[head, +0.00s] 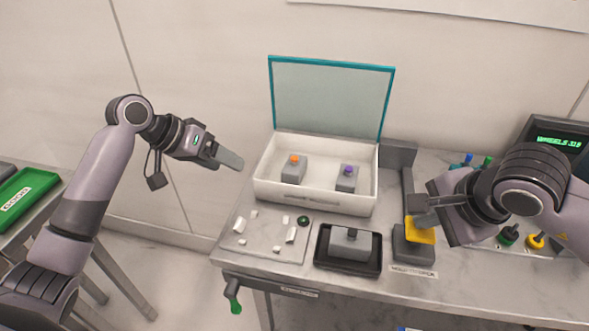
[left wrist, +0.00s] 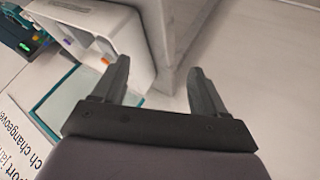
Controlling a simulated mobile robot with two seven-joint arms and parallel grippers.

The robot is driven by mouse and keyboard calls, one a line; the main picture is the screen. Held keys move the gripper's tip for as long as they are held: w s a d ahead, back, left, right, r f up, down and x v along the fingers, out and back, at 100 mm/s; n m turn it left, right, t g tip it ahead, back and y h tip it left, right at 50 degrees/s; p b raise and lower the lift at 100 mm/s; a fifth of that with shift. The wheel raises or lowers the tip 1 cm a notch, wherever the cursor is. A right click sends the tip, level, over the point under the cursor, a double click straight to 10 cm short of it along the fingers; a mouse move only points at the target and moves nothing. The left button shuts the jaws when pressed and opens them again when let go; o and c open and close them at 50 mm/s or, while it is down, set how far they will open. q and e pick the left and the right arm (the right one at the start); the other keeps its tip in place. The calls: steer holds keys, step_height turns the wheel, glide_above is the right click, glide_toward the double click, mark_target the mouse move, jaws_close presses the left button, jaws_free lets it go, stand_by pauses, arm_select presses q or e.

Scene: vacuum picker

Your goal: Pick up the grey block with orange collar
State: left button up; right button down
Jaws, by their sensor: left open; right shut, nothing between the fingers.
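The grey block with orange collar (head: 293,170) stands in the left part of an open white box (head: 310,199) in the head view. Its orange top also shows small in the left wrist view (left wrist: 105,60). A second grey block with a purple collar (head: 347,178) stands to its right in the same box. My left gripper (head: 231,160) is open and empty, in the air left of the box and apart from it; its two fingers show spread in the left wrist view (left wrist: 158,78). My right gripper (head: 418,211) is shut at the right, over a yellow piece; whether it touches that piece I cannot tell.
The box's teal-framed clear lid (head: 330,98) stands raised at its back. A black tray (head: 347,265) with a grey block (head: 350,243) lies in front. White pieces lie on a mat (head: 262,252) at front left. A dark stand (head: 412,248) bears the yellow piece (head: 421,232).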

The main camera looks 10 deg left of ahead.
arm_select(q)
steer(key=g+y, duration=0.1)
steer(key=y, duration=0.1)
glide_toward(292, 168)
steer(key=a+f, duration=0.3)
steer(key=shift+s, duration=0.25)
steer(key=d+r+n+y, duration=0.1)
steer(key=d+r+y, duration=0.3)
steer(key=d+r, duration=0.15)
steer(key=x, duration=0.8)
steer(key=d+x, duration=0.1)
steer(key=x, duration=0.3)
steer(key=shift+s, duration=0.15)
steer(key=c, duration=1.1)
